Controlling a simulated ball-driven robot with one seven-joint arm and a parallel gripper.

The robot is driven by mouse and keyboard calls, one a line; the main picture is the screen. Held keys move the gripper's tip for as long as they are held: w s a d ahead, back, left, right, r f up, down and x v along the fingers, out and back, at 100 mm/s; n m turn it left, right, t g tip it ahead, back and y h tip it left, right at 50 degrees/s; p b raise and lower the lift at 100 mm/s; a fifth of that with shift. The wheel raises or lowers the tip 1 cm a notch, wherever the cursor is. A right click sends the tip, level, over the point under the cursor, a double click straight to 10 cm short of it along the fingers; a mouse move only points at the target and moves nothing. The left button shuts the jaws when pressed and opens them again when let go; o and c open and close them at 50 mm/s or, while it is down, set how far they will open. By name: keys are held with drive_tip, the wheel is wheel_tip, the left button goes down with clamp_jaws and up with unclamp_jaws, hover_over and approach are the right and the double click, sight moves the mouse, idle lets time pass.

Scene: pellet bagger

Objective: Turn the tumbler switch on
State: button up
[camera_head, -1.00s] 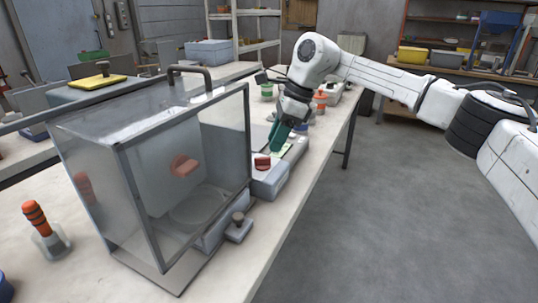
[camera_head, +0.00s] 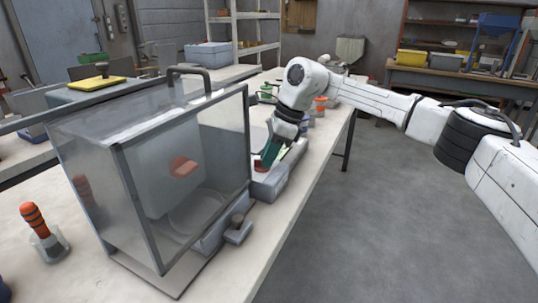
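The tumbler switch (camera_head: 258,163) is a small red rocker on a low grey box (camera_head: 272,183) beside the clear-walled cabinet. Only part of the red shows, at the left of my fingers. My gripper (camera_head: 266,161) has teal fingers and points down at the switch from the far side. The fingertips are at or very close to the red rocker; I cannot tell whether they touch it. The gap between the fingers is too small to make out. Which way the rocker is tilted is unclear.
The clear-walled cabinet (camera_head: 140,150) with a dark top handle stands just left of the switch. A red knob (camera_head: 183,166) shows through its panel. A small grey block with a knob (camera_head: 238,230) sits nearer. An orange-handled tool (camera_head: 34,219) stands at left. Floor to the right is open.

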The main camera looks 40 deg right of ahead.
clamp_jaws()
drive_tip(key=shift+m, duration=0.4)
drive_tip(key=shift+s+a+r+m+h+p, duration=0.15)
drive_tip(key=shift+m+h+p, duration=0.15)
drive_tip(key=shift+m+p, duration=0.25)
drive_tip(key=m, duration=0.1)
drive_tip(key=m+t+h, duration=0.1)
drive_tip(key=m, duration=0.1)
drive_tip(key=shift+s+a+m, duration=0.1)
drive_tip(key=shift+a+m, duration=0.1)
drive_tip(key=shift+m, duration=0.05)
drive_tip(key=m, duration=0.1)
drive_tip(key=m+h, duration=0.1)
drive_tip(key=m, duration=0.1)
drive_tip(key=shift+a+f+m+t, duration=0.2)
drive_tip(key=shift+a+m+t, duration=0.05)
drive_tip(key=shift+m+t, duration=0.05)
drive_tip(key=shift+a+m+h+b, duration=0.2)
drive_tip(key=shift+m+h+b, duration=0.65)
drive_tip(key=shift+m, duration=0.55)
drive_tip(key=shift+r, duration=0.1)
drive_tip(key=o, duration=0.5)
unclamp_jaws()
